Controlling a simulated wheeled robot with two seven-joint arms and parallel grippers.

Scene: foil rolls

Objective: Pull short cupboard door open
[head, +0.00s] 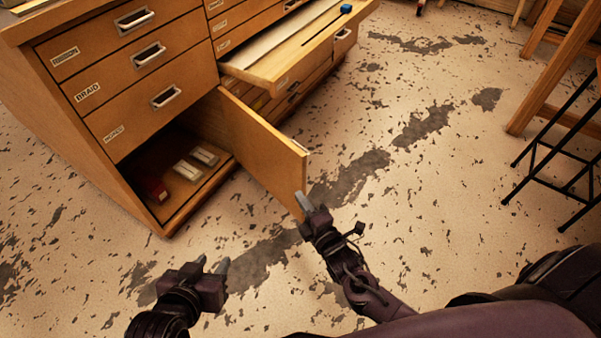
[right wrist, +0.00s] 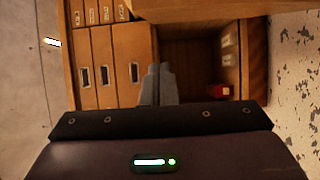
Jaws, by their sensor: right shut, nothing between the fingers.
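The short cupboard door (head: 262,147) is swung well out from the wooden cabinet (head: 52,122), hinged at the opening's right side. My right gripper (head: 304,203) is shut and empty by the lower corner of the door's free edge; I cannot tell if it touches. In the right wrist view its fingers (right wrist: 157,85) are together, facing the open cupboard (right wrist: 190,65). My left gripper (head: 212,265) is open and empty above the floor, in front of the cabinet. Inside the cupboard are a red item (head: 156,190) and two pale boxes (head: 196,163).
A long drawer (head: 290,55) sticks out above and behind the door, with a small blue block (head: 346,9) on it. A dark metal stool frame (head: 565,160) and a wooden table leg (head: 545,85) stand at the right. The patchy floor between is clear.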

